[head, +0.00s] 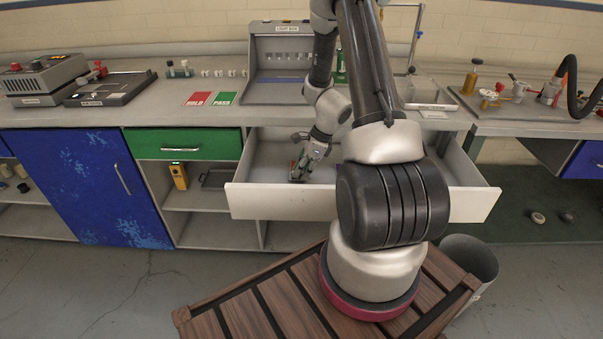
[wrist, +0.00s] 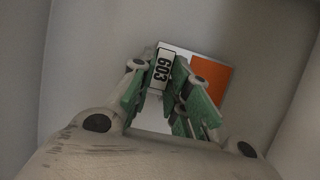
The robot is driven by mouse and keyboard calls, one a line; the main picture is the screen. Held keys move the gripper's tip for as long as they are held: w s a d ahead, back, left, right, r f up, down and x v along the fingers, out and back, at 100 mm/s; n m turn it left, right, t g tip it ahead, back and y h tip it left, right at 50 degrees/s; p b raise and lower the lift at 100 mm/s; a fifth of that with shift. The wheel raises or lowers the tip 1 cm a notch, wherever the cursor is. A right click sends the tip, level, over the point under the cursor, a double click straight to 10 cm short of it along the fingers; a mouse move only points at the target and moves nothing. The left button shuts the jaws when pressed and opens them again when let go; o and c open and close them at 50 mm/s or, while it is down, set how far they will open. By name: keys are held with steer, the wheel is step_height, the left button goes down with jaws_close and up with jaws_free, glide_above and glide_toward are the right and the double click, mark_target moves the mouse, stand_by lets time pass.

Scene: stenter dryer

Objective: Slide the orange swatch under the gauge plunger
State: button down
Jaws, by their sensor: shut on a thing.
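My gripper (wrist: 164,80) points down into an open white drawer, its green-padded fingers around an upright tab marked 603 (wrist: 163,67). In the wrist view the orange swatch (wrist: 209,74), an orange patch on a white card, lies just right of and behind the tab. The tab seems to belong to this card, but the fingers hide the join. In the head view my gripper (head: 299,174) is inside the drawer, left of its middle, and the swatch is too small to make out. I cannot identify the gauge plunger with certainty.
The drawer's front panel (head: 290,202) and side walls surround my gripper. On the counter above are a grey light box (head: 281,62), a red HOLD card (head: 198,98) and a green PASS card (head: 225,98). A tray of small items (head: 520,102) stands at the right.

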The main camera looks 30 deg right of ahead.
steer(key=w+a+r+n+g, duration=0.3)
steer(key=w+r+n, duration=0.1)
steer(key=r+n, duration=0.45)
steer(key=w+a+r+n+g, duration=0.25)
steer(key=w+r+n, duration=0.35)
steer(key=r, duration=0.4)
steer(key=w+d+r+m, duration=0.1)
steer(key=d+m, duration=0.1)
steer(key=d, duration=0.3)
steer(key=w+d+r+m+t, duration=0.1)
steer(key=w+d+m, duration=0.1)
steer(key=d, duration=0.3)
steer(key=w+d+r+m+t, duration=0.1)
steer(key=w+d+m, duration=0.1)
steer(key=d, duration=0.3)
steer(key=shift+w+r+t+y, duration=0.2)
steer(key=shift+w+t+y, duration=0.05)
steer(key=shift+y, duration=0.15)
steer(key=d+r+m+t, duration=0.3)
steer(key=d+m, duration=0.5)
steer(key=d, duration=1.2)
steer(key=shift+s+d+r+h, duration=0.25)
steer(key=shift+s+r+h, duration=0.1)
steer(key=shift+r, duration=0.2)
steer(key=shift+m, duration=0.25)
steer(key=shift+f, duration=0.1)
steer(key=shift+w+f, duration=0.1)
steer(key=shift+f, duration=3.2)
steer(key=shift+d, duration=0.1)
